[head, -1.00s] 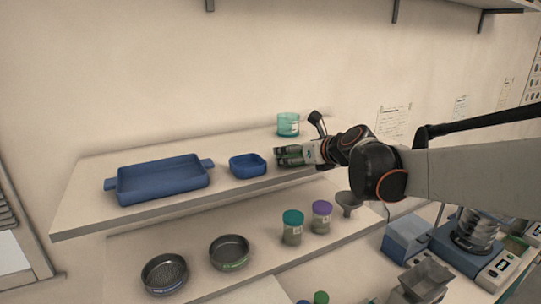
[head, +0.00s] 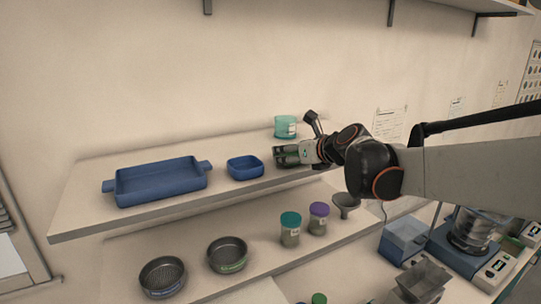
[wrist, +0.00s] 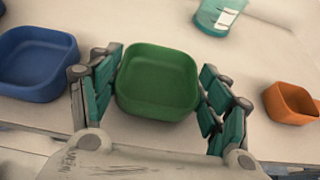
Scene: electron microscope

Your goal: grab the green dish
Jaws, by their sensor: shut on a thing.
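The green dish (wrist: 157,82) is a rounded square bowl, seen from above in the middle of the wrist view. My gripper (wrist: 160,80) has its teal-padded fingers on the left and right sides of the dish, shut on it. In the head view my gripper (head: 287,155) is at the right part of the upper shelf and hides most of the dish. Whether the dish still touches the shelf is hard to tell.
On the upper shelf (head: 85,213), a blue dish (head: 245,167) and a blue tray (head: 160,180) are to the left. A teal jar (head: 286,127) stands behind my gripper. An orange dish (wrist: 290,102) is to the right in the wrist view.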

